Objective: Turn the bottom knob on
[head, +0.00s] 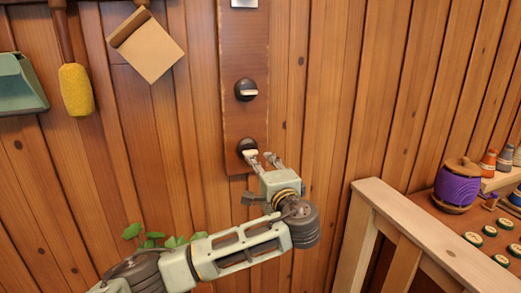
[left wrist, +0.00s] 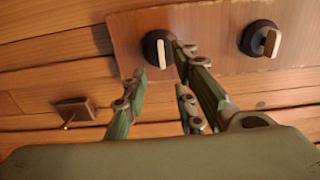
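The bottom knob (head: 243,145) is a dark round knob low on an upright wooden board (head: 244,120). In the left wrist view the bottom knob (left wrist: 150,49) shows its pale bar running up and down the picture. My left gripper (head: 260,156) is open at the bottom knob, its fingertips just below and right of it in the head view. In the left wrist view the open fingers (left wrist: 159,60) spread near the knob, one tip close to its edge. I cannot tell whether they touch. A finger partly hides the knob in the head view. My right gripper is out of view.
Another dark knob (head: 245,90) sits above on the board, its pale bar sideways. A metal plate (head: 244,3) is at the top. A yellow brush (head: 75,90) hangs left.

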